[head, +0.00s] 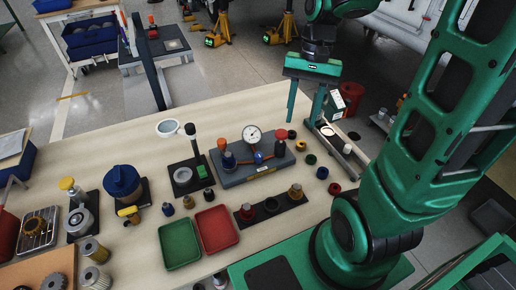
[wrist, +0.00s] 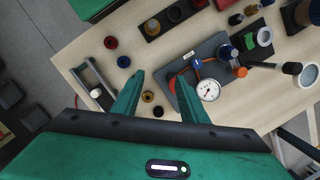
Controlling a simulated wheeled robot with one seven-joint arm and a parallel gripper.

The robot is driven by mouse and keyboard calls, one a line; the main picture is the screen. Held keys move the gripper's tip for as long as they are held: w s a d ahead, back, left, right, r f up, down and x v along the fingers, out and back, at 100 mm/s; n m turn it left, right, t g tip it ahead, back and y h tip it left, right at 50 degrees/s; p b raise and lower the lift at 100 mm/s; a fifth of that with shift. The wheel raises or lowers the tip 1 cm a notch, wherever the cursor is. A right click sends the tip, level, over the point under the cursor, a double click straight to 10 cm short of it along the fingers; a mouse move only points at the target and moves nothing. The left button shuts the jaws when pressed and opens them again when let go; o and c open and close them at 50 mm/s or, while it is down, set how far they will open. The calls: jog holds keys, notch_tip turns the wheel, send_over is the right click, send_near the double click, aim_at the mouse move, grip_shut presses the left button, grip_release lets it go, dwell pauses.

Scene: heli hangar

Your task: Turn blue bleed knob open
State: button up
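The blue bleed knob (head: 259,157) sits low at the front middle of a grey block (head: 240,176). In the wrist view the small blue knob (wrist: 196,62) lies beyond my right fingertip, near the red pipe and above the gauge (wrist: 208,90). My gripper (head: 304,112) is open and empty, pointing down above the table's back right, behind and right of the block. Its spread fingers also show in the wrist view (wrist: 161,88).
Small coloured rings (head: 310,159) lie right of the block. A dark strip with several fittings (head: 270,206) and red (head: 217,228) and green (head: 179,243) trays lie in front. A black stand (head: 188,177) with a tall post rises at its left.

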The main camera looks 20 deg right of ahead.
jog(key=m+g+y, duration=0.1)
jog(key=g, duration=0.1)
send_near(258, 154)
jog(key=x, duration=0.8)
jog(key=shift+s+f, duration=0.1)
jog(key=shift+f, duration=0.1)
jog(key=shift+c, duration=0.4)
grip_shut()
